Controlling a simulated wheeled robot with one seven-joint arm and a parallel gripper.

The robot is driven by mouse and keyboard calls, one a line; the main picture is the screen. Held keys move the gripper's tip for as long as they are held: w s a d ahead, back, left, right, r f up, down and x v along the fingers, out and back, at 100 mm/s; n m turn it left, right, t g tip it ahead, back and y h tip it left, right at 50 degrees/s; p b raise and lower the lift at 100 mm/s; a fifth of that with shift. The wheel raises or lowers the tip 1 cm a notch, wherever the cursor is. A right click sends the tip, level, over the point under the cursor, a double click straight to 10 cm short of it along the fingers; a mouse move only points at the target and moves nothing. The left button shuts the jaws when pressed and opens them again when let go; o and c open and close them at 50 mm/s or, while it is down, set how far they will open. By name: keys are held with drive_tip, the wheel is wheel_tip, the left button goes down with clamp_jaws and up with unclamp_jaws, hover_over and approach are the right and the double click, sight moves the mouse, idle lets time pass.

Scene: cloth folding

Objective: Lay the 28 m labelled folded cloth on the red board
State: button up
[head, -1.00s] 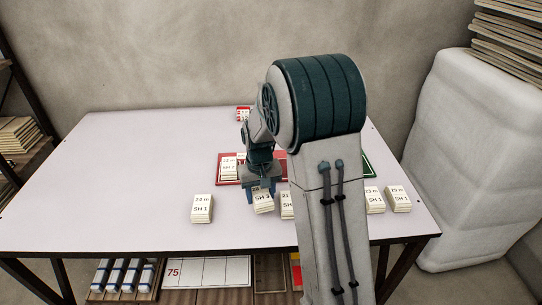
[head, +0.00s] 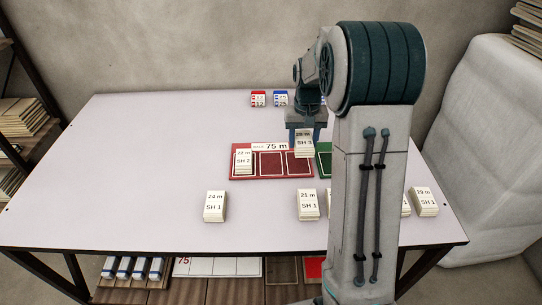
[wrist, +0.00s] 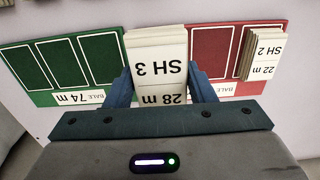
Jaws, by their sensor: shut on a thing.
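The folded cloth labelled 28 m, SH 3 (head: 304,146) is cream-white; its label reads upside down in the wrist view (wrist: 160,75). My gripper (head: 304,135) is shut on it, one blue finger on each side. In the head view it appears over the far right part of the red board (head: 271,178). In the wrist view it covers the boundary between the red (wrist: 228,28) and green boards. Contact with the board cannot be told. The red board is labelled 75 m; its left compartment holds a 22 m, SH 2 cloth (head: 243,161).
The green board (head: 325,161), labelled 74 m in the wrist view, lies right of the red one, partly behind my arm. Front-row cloths include 24 m (head: 214,206), 21 m (head: 308,204) and 29 m (head: 425,201). Red (head: 258,99) and blue (head: 281,98) marked items stand behind. The table's left is clear.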

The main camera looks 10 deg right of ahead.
hover_over(271, 163)
wheel_tip(271, 163, down, 6)
drive_tip(key=shift+s+r, duration=0.1)
drive_tip(key=shift+s, duration=0.05)
drive_tip(key=shift+f, duration=2.05)
drive_tip(key=shift+f, duration=0.25)
drive_tip(key=o, duration=1)
drive_tip(key=shift+c, duration=0.2)
drive_tip(key=shift+r, duration=0.15)
